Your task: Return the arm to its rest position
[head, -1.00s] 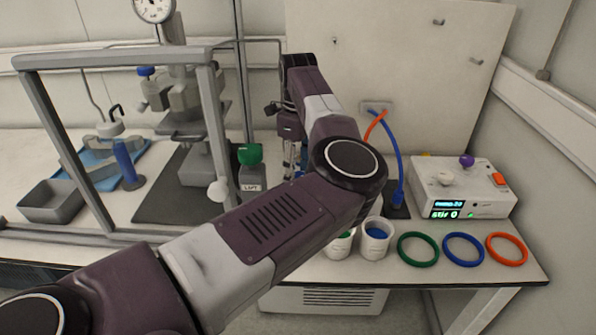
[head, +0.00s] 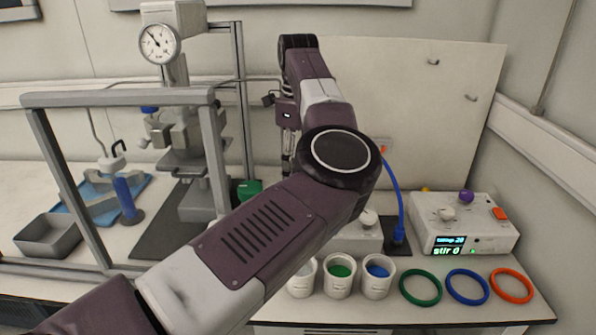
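My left arm comes in from the lower left and reaches across the middle of the head view. Its wrist bends down at the far end, and my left gripper (head: 288,167) hangs there in front of the pale back panel. The gripper is small and partly hidden by the arm, so I cannot tell if its fingers are open or shut. I see nothing clearly held in it. My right gripper is not in view.
A grey frame (head: 120,98) and a reactor stand with a gauge (head: 158,43) are at left. White cups (head: 340,286), a green ring (head: 421,303), a blue ring (head: 468,302) and an orange ring (head: 511,301) lie along the front edge. A control box (head: 465,228) stands behind.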

